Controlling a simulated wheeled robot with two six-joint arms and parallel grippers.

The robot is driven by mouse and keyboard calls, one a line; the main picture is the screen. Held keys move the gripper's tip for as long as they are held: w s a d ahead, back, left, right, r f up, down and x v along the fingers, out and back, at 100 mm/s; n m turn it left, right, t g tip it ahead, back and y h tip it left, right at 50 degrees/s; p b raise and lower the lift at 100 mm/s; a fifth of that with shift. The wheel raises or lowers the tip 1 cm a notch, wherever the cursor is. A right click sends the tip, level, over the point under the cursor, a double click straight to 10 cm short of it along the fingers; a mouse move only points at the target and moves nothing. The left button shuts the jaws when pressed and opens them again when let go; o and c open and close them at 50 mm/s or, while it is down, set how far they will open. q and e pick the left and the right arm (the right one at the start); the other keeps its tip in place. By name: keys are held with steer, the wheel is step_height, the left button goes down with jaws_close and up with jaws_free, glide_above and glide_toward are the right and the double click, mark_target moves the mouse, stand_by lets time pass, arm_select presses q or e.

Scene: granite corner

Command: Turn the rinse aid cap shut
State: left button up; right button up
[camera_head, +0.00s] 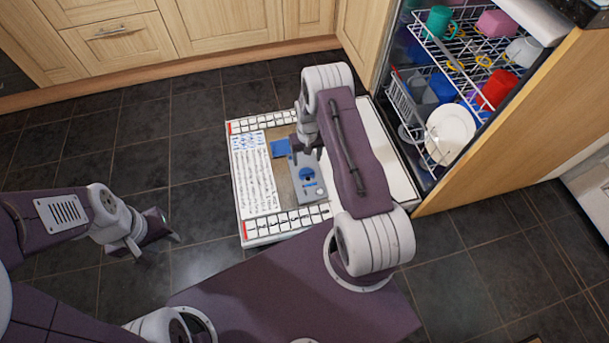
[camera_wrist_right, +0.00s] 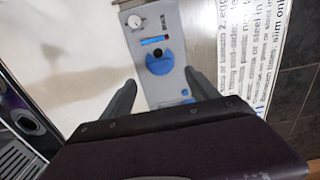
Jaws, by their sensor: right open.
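The rinse aid cap (camera_head: 307,174) is a round blue disc on the grey dispenser panel (camera_head: 312,193) set in the open dishwasher door. In the right wrist view, the cap (camera_wrist_right: 160,66) shows whole, with a dark patch at its upper edge; whether it is shut is unclear. My right gripper (camera_head: 306,152) is over the panel, close to the cap. My left gripper (camera_head: 157,246) is left of the door above the floor, open and empty.
The dishwasher door (camera_head: 390,155) lies flat, with a printed label (camera_head: 258,176) on its left. A blue flap (camera_head: 280,148) is at the panel's upper left. A loaded rack (camera_head: 405,100) with a white plate (camera_head: 449,136) stands at the right. Tiled floor left is clear.

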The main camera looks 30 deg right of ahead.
mark_target(307, 172)
step_height(307, 172, down, 9)
steer(key=b, duration=0.6)
steer(key=c, duration=1.4)
steer(key=shift+o, duration=0.2)
